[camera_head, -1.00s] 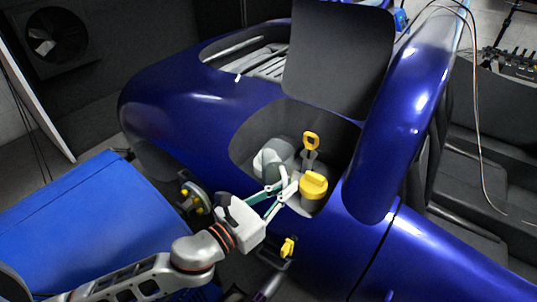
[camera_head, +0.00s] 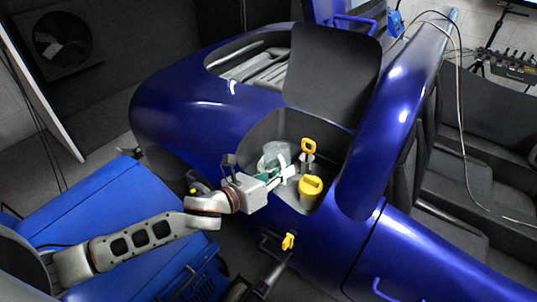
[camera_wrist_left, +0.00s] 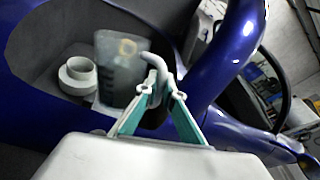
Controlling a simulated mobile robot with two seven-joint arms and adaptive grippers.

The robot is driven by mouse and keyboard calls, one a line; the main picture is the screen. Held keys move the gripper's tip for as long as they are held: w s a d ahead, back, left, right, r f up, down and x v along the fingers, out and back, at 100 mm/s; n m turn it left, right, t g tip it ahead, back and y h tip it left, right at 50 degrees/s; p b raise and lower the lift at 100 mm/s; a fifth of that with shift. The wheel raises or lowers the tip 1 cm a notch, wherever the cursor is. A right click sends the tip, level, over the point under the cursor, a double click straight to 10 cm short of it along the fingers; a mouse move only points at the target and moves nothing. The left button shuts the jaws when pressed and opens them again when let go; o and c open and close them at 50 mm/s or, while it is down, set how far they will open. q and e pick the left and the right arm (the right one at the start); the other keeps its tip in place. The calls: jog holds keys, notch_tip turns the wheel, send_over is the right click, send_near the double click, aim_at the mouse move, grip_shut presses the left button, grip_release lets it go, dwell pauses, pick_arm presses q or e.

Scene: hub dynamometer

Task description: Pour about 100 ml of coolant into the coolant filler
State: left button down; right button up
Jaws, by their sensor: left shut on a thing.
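A translucent jug (camera_wrist_left: 118,75) with darker marks on its wall shows in the left wrist view. It also shows in the head view (camera_head: 275,152), inside the open bay of the blue car. My left gripper (camera_wrist_left: 156,95) is shut at a grey curved piece (camera_wrist_left: 154,64), which looks like the jug's handle. In the head view, the left gripper (camera_head: 284,171) reaches into the bay. A pale round filler neck (camera_wrist_left: 78,74) is beside the jug, to its left in the wrist view. The exact tilt of the jug and its liquid level are unclear.
A yellow cap (camera_head: 311,187) and a yellow pull handle (camera_head: 308,145) stand right of the gripper in the bay. A raised black panel (camera_head: 332,75) is behind it. The blue bodywork (camera_head: 200,110) edges the bay. A blue cabinet (camera_head: 100,210) is at left.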

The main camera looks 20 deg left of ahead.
aim_at(279, 154)
pick_arm(q)
jog(key=shift+w+a+r+n+p, duration=0.2)
jog(key=shift+w+r+n+p, duration=0.15)
jog(key=shift+r, duration=0.3)
jog(key=shift+w+a+f+g+p, duration=0.1)
jog(key=shift+w+a+g+p, duration=0.05)
jog(key=shift+w+g+p, duration=0.15)
jog(key=shift+w+a+f+n+g, duration=0.3)
jog(key=shift+w+f+n+g, duration=0.15)
jog(key=shift+w+n, duration=0.15)
jog(key=shift+w+a+r+n+p, duration=0.15)
jog(key=shift+w+r+n+p, duration=0.15)
jog(key=shift+r+p, duration=0.5)
jog(key=shift+w+a+n+g+p, duration=0.15)
jog(key=shift+w+n+g+p, duration=0.15)
jog(key=shift+g+p, duration=0.25)
jog(key=shift+w, duration=0.1)
jog(key=shift+w+a, duration=0.1)
pick_arm(e)
notch_tip(279, 154, up, 6)
jog(key=w, duration=0.1)
jog(key=shift+w+d+r, duration=0.2)
jog(key=shift+d, duration=0.05)
pick_arm(q)
jog(key=shift+w+a+n+g+p, duration=0.1)
jog(key=shift+w+n+g+p, duration=0.1)
jog(key=shift+n+g+p, duration=0.2)
pick_arm(e)
jog(key=shift+d, duration=0.1)
